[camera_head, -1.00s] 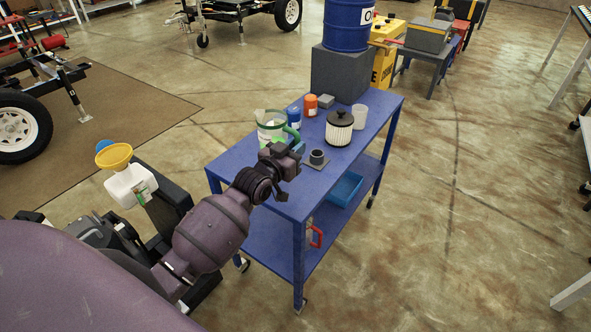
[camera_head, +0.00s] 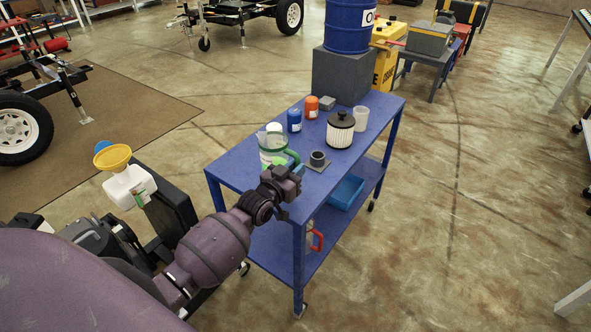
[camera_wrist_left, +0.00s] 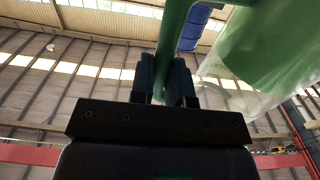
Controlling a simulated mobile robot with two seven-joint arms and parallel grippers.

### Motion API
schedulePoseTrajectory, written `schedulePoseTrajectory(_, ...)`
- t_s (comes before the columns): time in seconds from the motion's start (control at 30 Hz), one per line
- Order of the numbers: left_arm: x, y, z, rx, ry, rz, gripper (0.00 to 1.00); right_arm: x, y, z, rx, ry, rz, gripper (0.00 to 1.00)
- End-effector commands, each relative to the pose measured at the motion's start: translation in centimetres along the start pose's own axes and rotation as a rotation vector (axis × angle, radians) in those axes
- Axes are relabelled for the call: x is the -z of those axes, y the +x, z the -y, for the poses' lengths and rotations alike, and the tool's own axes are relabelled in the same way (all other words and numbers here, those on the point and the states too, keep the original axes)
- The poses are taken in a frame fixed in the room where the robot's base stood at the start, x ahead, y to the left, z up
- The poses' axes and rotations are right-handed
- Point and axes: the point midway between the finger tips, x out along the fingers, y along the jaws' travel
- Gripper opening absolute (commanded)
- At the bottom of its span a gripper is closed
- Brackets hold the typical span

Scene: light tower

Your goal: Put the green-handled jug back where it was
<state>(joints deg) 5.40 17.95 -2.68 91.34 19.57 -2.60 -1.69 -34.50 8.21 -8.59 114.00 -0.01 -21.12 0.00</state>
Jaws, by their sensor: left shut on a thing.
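The green-handled jug (camera_head: 270,146) is over the near left part of the blue table's top (camera_head: 237,168). It looks upright, and I cannot tell whether its base touches the top. My left gripper (camera_head: 292,172) is at the jug's near right side, shut on the green handle. In the left wrist view the handle (camera_wrist_left: 174,35) runs between the fingers of the left gripper (camera_wrist_left: 173,78), and the jug's clear and green body (camera_wrist_left: 275,48) fills the upper right. My right gripper is not in view.
A grey square with a dark ring (camera_head: 318,158) lies right of the gripper. A blue can (camera_head: 294,120), an orange can (camera_head: 311,107), a black-lidded filter (camera_head: 340,130) and a white cup (camera_head: 361,117) stand behind. The table's front left corner is clear.

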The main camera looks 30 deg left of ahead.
Motion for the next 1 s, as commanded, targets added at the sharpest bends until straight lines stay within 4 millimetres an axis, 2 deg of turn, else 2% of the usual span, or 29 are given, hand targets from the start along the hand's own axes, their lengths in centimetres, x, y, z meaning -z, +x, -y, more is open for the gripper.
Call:
schedulePoseTrajectory(0.07, -0.1, 0.1, 0.0, 0.000, 0.002, -0.003, 0.00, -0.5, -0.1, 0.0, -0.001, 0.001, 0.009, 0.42)
schedulePoseTrajectory(0.1, -0.3, 0.0, 0.0, 0.000, 0.000, 0.001, 0.18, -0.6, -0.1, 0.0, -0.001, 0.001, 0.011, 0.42)
schedulePoseTrajectory(0.27, -0.2, 0.0, 0.0, 0.000, 0.000, 0.001, 0.42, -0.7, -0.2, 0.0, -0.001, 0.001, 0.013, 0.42)
schedulePoseTrajectory(0.63, 0.1, -0.2, 0.0, 0.001, 0.000, 0.001, 0.42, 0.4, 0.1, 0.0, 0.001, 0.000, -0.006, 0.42)
schedulePoseTrajectory(0.77, 0.0, -1.7, 0.1, 0.001, 0.000, 0.002, 0.42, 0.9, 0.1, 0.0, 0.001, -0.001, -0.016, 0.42)
schedulePoseTrajectory(1.0, 0.0, -6.1, 0.0, 0.001, 0.000, 0.003, 0.42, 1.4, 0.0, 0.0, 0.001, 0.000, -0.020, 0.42)
